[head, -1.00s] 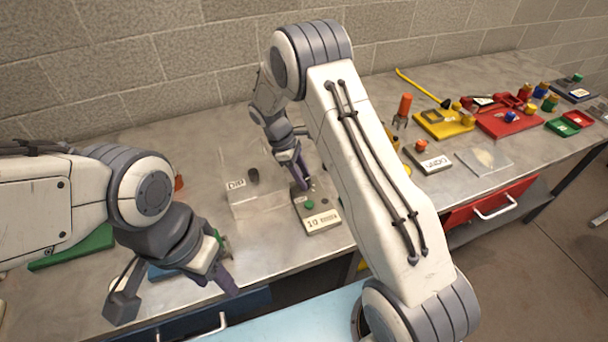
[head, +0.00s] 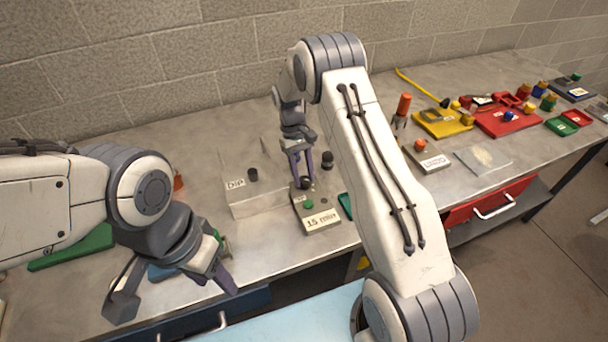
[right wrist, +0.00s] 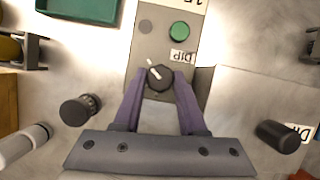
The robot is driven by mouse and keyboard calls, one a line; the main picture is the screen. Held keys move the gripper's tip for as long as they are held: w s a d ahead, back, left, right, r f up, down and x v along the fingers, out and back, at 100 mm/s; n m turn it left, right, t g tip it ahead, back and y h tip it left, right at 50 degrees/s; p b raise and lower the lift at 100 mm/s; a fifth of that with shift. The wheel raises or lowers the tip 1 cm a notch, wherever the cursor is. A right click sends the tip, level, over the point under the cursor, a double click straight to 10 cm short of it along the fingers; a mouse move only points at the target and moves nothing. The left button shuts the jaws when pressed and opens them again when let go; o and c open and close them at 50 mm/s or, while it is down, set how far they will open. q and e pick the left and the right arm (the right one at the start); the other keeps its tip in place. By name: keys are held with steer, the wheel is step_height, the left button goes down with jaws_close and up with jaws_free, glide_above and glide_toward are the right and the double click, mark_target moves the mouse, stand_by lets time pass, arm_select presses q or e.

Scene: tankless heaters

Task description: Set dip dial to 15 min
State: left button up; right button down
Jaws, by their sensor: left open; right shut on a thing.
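The grey dip timer box (head: 325,200) stands on the bench, with a green button (head: 309,204) and a plate reading 15 mins (head: 321,220). Its black dial (right wrist: 158,77) has a white pointer mark and sits beside a DIP label (right wrist: 181,57). My right gripper (head: 304,182) is over the box; in the right wrist view its purple fingers (right wrist: 158,90) are closed on the dial from both sides. My left gripper (head: 227,264) is open and empty near the bench's front edge, away from the box.
A teal tray (right wrist: 78,8) is close by. An orange-buttoned box (head: 428,160) lies further right.

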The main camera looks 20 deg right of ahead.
steer(key=shift+w+m, duration=0.1)
steer(key=shift+m, duration=0.5)
steer(key=shift+y, duration=0.3)
steer(key=shift+c, duration=2.3)
jaws_free()
steer(key=shift+r, duration=0.1)
